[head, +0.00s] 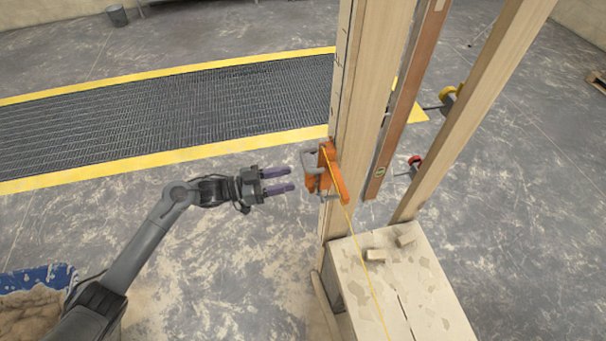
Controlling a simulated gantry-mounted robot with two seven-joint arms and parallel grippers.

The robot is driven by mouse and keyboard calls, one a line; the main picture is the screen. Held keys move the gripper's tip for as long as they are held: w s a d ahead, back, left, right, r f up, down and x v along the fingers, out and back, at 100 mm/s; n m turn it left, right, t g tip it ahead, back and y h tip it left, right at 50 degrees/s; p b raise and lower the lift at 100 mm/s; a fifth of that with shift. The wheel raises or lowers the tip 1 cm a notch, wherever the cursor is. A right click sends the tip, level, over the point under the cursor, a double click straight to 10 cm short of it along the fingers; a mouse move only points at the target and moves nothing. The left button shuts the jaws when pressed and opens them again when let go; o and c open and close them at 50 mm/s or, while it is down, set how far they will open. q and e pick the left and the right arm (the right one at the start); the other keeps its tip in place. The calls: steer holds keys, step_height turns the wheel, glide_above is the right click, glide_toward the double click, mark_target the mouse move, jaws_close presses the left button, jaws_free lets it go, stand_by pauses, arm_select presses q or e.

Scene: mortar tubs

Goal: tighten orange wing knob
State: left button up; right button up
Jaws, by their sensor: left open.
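An orange clamp-like piece (338,180) with a grey C-shaped bracket (308,161) is fixed on the left wooden post (358,110). An orange part (311,184) sits at the left of this piece; I cannot tell whether it is the wing knob. My left gripper (292,180) is open and empty, with its two purple-grey fingers pointing right at the orange part, a small gap short of it. My right gripper is not in the view.
A yellow string (359,240) runs from the orange piece down across a pale block (415,297) with small wood scraps on top. A second post (480,100) and a brown level (405,100) stand to the right. A blue tub (62,274) is at lower left.

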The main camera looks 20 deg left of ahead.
mark_target(312, 178)
arm_select(q)
steer(key=shift+x, duration=2.9)
steer(key=shift+c, duration=0.3)
